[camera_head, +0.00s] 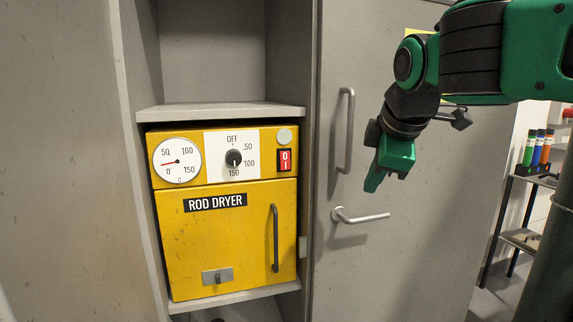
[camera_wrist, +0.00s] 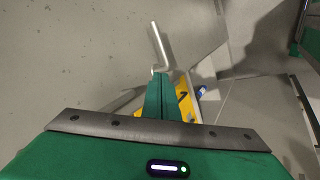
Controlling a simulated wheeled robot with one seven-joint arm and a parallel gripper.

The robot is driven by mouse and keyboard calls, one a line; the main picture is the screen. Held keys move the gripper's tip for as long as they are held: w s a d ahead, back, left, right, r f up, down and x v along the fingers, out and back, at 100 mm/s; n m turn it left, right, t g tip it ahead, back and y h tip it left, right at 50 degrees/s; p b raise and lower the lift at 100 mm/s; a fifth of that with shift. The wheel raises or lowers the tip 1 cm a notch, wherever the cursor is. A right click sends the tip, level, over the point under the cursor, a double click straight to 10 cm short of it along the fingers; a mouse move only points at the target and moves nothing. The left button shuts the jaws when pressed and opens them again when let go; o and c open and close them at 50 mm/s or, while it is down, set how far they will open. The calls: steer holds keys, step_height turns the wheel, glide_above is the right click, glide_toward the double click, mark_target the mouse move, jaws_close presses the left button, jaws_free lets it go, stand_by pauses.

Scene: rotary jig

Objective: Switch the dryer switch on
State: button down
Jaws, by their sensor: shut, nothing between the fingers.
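The yellow rod dryer (camera_head: 235,238) stands in a shelf bay of the grey cabinet in the head view. Its red rocker switch (camera_head: 284,160), marked O and I, sits at the upper right of the panel, right of the black knob (camera_head: 234,158). Which side of the switch is pressed is too small to tell. My gripper (camera_head: 372,184) is shut and empty, right of the dryer in front of the grey door, apart from the switch. In the wrist view my gripper (camera_wrist: 160,80) shows its closed green fingers, with part of the yellow dryer (camera_wrist: 187,102) behind them.
A vertical bar handle (camera_head: 346,130) and a lever handle (camera_head: 360,216) stick out from the grey door near my gripper. The lever also shows in the wrist view (camera_wrist: 159,46).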

steer(key=a+r+n+y, duration=0.1)
steer(key=a+r+n, duration=0.2)
steer(key=a, duration=0.3)
steer(key=a+r+n+t+y, duration=0.1)
steer(key=a+r+n, duration=0.2)
steer(key=a+r, duration=0.2)
steer(key=shift+s+a+r, duration=0.2)
steer(key=shift+a, duration=0.75)
glide_toward(286, 170)
step_height(286, 170, down, 4)
steer(key=w, duration=0.3)
steer(key=shift+w+a+f, duration=0.1)
steer(key=shift+w+a, duration=0.2)
steer(key=shift+a, duration=0.1)
steer(key=shift+t, duration=0.3)
